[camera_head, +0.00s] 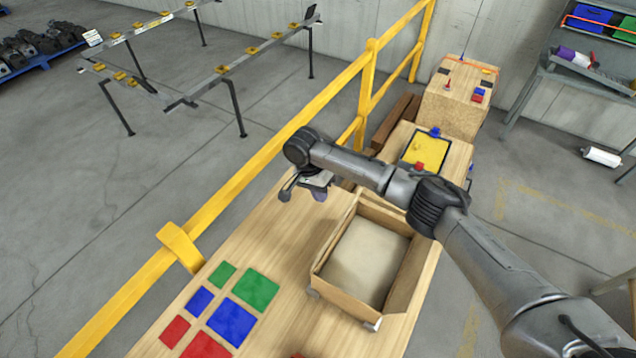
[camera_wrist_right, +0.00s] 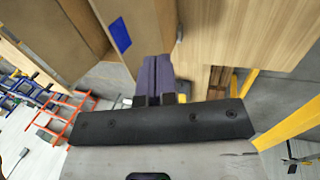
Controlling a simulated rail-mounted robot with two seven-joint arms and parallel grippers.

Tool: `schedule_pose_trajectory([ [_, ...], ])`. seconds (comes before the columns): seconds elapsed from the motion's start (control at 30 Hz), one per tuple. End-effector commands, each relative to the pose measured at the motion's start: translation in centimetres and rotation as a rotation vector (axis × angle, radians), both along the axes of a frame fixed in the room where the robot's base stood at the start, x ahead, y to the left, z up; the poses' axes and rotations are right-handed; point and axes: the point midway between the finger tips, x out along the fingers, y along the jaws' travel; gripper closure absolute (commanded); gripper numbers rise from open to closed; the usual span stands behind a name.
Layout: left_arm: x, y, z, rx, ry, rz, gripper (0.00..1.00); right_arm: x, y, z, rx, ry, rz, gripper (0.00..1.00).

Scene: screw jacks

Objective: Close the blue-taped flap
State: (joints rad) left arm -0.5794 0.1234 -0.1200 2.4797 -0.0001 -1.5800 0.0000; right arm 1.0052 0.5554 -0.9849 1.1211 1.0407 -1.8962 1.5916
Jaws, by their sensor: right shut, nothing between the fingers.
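An open cardboard box (camera_head: 318,268) stands on the wooden table in the head view, and its plain bottom shows. In the right wrist view, the box flap (camera_wrist_right: 106,12) carries a strip of blue tape (camera_wrist_right: 119,37) and stands out from the box. I cannot make out the blue tape in the head view. My right gripper (camera_head: 306,192) is at the far left corner of the box. Its fingers are shut and empty in the wrist view (camera_wrist_right: 157,62), close beside the taped flap; whether they touch it I cannot tell. My left gripper is not in view.
Green (camera_head: 256,289), blue (camera_head: 231,322) and red (camera_head: 208,345) squares lie on the table left of the box. A yellow railing (camera_head: 250,155) runs along the table's left side. A yellow panel (camera_head: 425,150) and a wooden crate (camera_head: 455,107) stand beyond the box.

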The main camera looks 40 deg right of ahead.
Motion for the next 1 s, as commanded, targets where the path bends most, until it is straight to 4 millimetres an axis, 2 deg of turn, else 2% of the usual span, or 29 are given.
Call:
schedule_pose_trajectory([
  [0.2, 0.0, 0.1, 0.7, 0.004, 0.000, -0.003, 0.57, -1.2, -0.6, -3.7, -0.001, 0.004, -0.001, 1.00],
  [0.4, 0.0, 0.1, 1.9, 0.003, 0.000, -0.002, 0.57, -3.5, -1.6, -3.8, -0.001, 0.002, 0.001, 1.00],
  [0.53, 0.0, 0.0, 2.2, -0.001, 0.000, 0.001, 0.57, -4.3, -1.9, -4.1, -0.001, 0.000, 0.001, 1.00],
  [1.0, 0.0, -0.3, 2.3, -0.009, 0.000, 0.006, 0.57, -4.8, -2.0, -4.3, 0.000, 0.000, 0.001, 1.00],
])
